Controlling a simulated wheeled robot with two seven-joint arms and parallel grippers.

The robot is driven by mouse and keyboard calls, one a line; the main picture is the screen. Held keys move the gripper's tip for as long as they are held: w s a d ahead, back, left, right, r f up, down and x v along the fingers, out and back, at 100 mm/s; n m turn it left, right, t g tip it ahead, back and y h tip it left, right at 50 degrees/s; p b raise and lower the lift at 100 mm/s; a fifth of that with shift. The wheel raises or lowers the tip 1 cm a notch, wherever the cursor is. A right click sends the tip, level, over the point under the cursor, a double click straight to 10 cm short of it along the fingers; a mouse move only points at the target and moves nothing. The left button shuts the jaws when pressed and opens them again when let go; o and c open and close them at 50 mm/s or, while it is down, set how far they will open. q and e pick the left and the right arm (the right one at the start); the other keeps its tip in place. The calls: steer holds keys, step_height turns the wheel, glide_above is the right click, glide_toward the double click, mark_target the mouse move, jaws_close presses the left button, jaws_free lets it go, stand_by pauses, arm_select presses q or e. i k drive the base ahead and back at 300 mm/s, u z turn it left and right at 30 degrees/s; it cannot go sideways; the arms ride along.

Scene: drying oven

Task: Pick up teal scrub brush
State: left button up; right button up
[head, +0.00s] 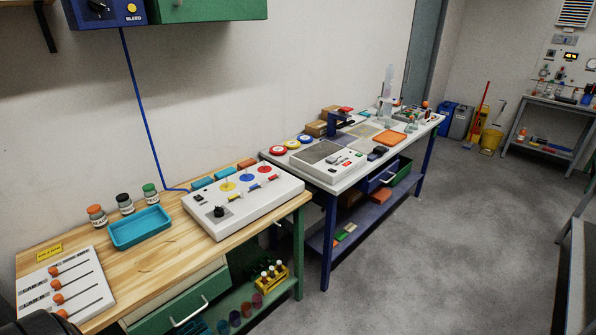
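I cannot make out a teal scrub brush for certain. Two small teal pieces lie behind the white control box on the wooden bench: a left teal piece (203,183) and a right teal piece (224,174). They are too small to tell whether either is a brush. A teal tray (140,243) lies open on the same bench and looks empty. Neither of my grippers can be made out. A dark rounded shape cuts into the bottom left corner, and I cannot tell what it is.
The white control box (207,228) stands in front of the teal pieces. Several jars (124,204) stand along the wall behind the tray. A white lever panel (68,289) lies at the near left. A second table (333,189) continues to the right. The grey floor (455,240) is open.

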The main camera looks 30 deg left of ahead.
mark_target(221, 175)
steer(key=z, duration=0.25)
steer(key=i, duration=1.15)
steer(key=u, duration=2.4)
steer(key=k, duration=0.6)
steer(key=z, duration=0.2)
